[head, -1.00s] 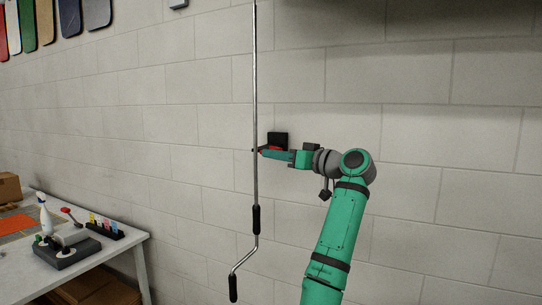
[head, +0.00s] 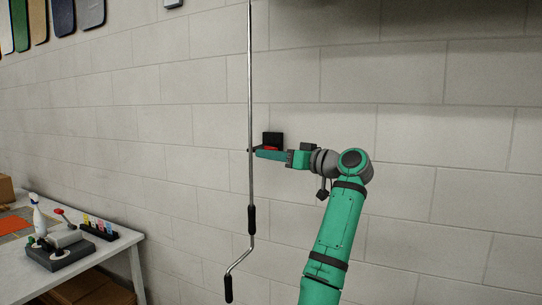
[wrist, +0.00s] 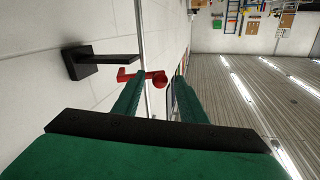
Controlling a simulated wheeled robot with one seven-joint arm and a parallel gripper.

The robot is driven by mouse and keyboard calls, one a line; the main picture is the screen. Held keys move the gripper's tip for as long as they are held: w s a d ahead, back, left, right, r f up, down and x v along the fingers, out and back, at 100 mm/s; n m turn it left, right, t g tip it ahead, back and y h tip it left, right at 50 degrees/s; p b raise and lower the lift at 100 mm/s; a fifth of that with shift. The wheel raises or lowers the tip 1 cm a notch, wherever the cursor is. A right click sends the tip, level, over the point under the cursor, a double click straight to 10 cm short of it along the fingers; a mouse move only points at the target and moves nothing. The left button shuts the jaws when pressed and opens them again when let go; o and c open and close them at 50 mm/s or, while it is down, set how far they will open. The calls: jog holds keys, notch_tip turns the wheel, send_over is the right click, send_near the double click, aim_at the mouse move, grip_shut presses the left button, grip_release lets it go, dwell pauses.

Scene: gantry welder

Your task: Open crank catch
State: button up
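The crank catch is a black bracket (head: 273,138) on the block wall with a red lever (head: 271,148). In the wrist view, the black bracket (wrist: 85,62) is left of the fingers, and the red lever ends in a red ball (wrist: 159,78). The long metal crank rod (head: 251,120) hangs upright beside the catch, its bent handle low down. My gripper (wrist: 160,82) is open, with its two green fingers apart and the red ball seen between their tips. I cannot tell whether a finger touches the lever. In the head view my gripper (head: 256,153) is at the catch, beside the rod.
A white workbench (head: 100,262) stands at the lower left with a spray bottle (head: 38,215) and a dark device (head: 60,250) on it. Coloured panels (head: 40,22) hang at the upper left. The wall right of my arm is bare.

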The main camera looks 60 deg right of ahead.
jog(key=s, duration=1)
jog(key=shift+s+a, duration=0.2)
jog(key=shift+a, duration=0.2)
